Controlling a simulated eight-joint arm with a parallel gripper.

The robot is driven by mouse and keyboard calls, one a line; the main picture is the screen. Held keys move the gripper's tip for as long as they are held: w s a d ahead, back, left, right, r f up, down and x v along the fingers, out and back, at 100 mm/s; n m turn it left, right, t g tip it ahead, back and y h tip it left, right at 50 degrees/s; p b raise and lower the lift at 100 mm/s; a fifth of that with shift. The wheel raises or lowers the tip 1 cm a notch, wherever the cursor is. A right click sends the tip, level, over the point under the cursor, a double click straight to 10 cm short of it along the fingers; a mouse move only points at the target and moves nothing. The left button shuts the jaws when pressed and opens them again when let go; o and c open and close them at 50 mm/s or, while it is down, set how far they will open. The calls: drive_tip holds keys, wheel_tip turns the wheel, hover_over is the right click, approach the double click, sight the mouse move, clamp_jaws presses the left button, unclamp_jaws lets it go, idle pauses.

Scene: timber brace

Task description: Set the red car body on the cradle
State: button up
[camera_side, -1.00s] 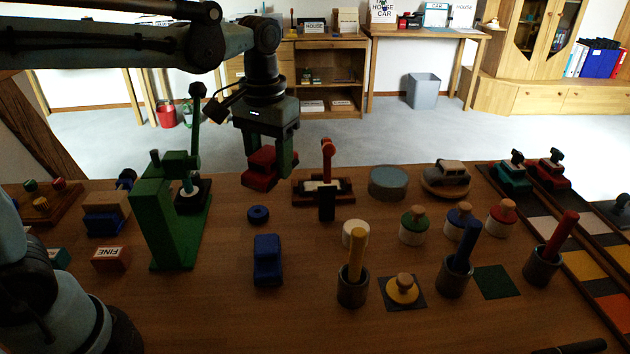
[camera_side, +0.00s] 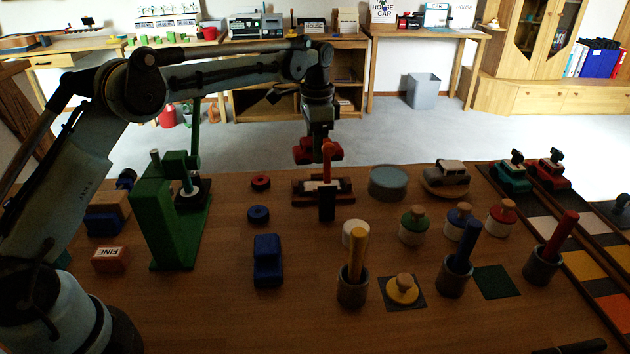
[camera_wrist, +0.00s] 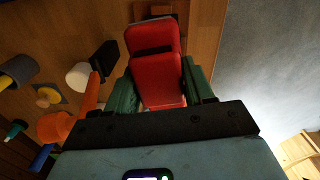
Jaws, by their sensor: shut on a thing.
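The red car body (camera_side: 306,153) hangs in my gripper (camera_side: 319,141), above the wooden stand with the red lever (camera_side: 300,188), which appears to be the cradle. In the wrist view the red car body (camera_wrist: 155,75) lies between the two green fingers of my gripper (camera_wrist: 157,92), which are shut on its sides. The upright red lever stands in front of the car in the side view and hides part of it. The car looks apart from the stand; the exact gap is hard to tell.
A grey round block (camera_side: 388,183) and a grey car on a round wooden base (camera_side: 446,187) stand right of the stand. A green press (camera_side: 172,215) stands to the left.

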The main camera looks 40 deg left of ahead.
sight(322, 186)
drive_tip(key=shift+w+d+f+m, duration=0.25)
drive_tip(key=shift+w+f+m, duration=0.3)
drive_tip(key=shift+m, duration=0.25)
drive_tip(key=shift+f, duration=3.35)
drive_tip(key=o, duration=1.1)
drive_tip(key=shift+o, duration=0.2)
drive_tip(key=shift+d, duration=0.1)
drive_tip(key=shift+d, duration=0.1)
drive_tip(key=shift+a+r, duration=0.2)
drive_tip(key=shift+r, duration=3.45)
